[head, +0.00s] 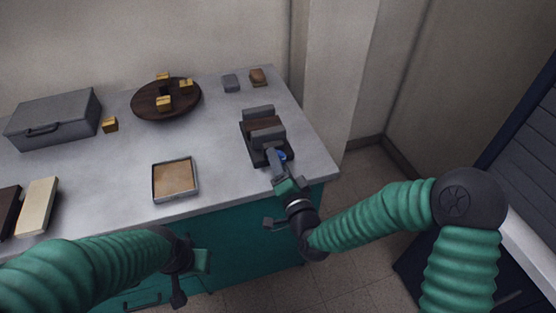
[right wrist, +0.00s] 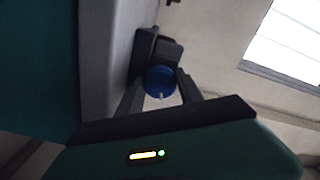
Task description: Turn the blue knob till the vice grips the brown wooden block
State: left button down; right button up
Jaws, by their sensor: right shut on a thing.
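The vice (head: 255,150) stands near the right end of the counter, with dark grey jaws on a dark base. The brown wooden block (head: 262,124) sits between its jaws; I cannot tell whether both jaws touch it. The blue knob (head: 283,156) is at the vice's near end. My right gripper (head: 279,160) is shut on the knob. The right wrist view shows the blue knob (right wrist: 160,80) between my two fingers (right wrist: 160,92), with the vice (right wrist: 150,45) behind it. My left gripper (head: 190,262) hangs low in front of the counter, away from the vice; its fingers are unclear.
A round dark wooden board (head: 140,104) with several gold blocks is at the back. A grey case (head: 54,118) stands at the left. A square tray (head: 197,194) lies near the front edge. Small grey (head: 231,83) and brown (head: 258,77) blocks stand behind the vice.

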jog(key=shift+d+m, duration=0.15)
jog(key=shift+m, duration=0.75)
jog(key=o, duration=1.4)
